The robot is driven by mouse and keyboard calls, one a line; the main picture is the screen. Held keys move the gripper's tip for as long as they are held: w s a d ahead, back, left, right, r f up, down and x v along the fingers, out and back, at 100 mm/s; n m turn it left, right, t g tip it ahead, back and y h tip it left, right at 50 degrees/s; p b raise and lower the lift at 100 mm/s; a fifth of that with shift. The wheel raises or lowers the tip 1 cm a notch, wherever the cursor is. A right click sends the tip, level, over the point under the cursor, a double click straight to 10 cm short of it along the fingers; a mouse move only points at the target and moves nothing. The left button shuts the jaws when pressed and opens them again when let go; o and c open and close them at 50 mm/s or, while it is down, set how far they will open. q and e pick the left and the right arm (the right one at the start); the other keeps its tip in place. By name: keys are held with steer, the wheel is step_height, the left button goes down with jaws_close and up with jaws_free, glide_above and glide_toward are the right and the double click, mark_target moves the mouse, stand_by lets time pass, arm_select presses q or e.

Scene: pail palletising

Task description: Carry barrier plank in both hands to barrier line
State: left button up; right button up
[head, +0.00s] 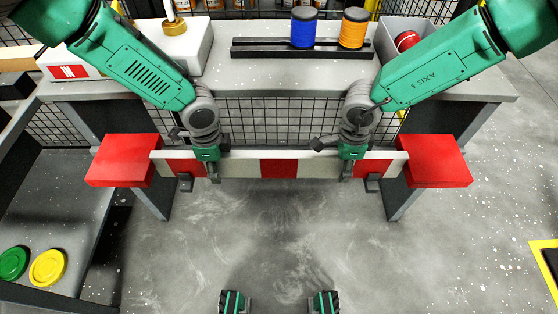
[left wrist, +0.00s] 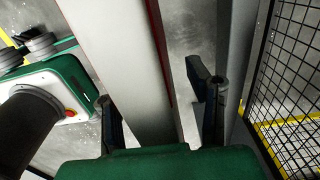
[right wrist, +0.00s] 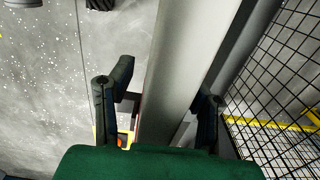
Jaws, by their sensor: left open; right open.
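The barrier plank (head: 278,167), striped red and white, spans level between two red supports, the left one (head: 122,160) and the right one (head: 436,161). My left gripper (head: 200,172) is at the plank's left part, with its open fingers on either side of it. In the left wrist view the pale plank edge (left wrist: 118,60) runs between the fingers. My right gripper (head: 358,172) is at the plank's right part, also open, with fingers on either side. In the right wrist view the plank (right wrist: 185,60) passes between the fingers. The barrier line cannot be made out.
A grey bench (head: 290,80) stands behind the plank, carrying a black rack (head: 270,50) with blue and orange spools and a grey bin (head: 405,28). A side table with green and yellow discs (head: 47,267) is at left. The floor in front is clear.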

arm_select(q)
jaws_close()
arm_select(e)
jaws_close()
arm_select(q)
steer(key=shift+w+r, duration=0.1)
arm_select(e)
steer(key=shift+w+r, duration=0.1)
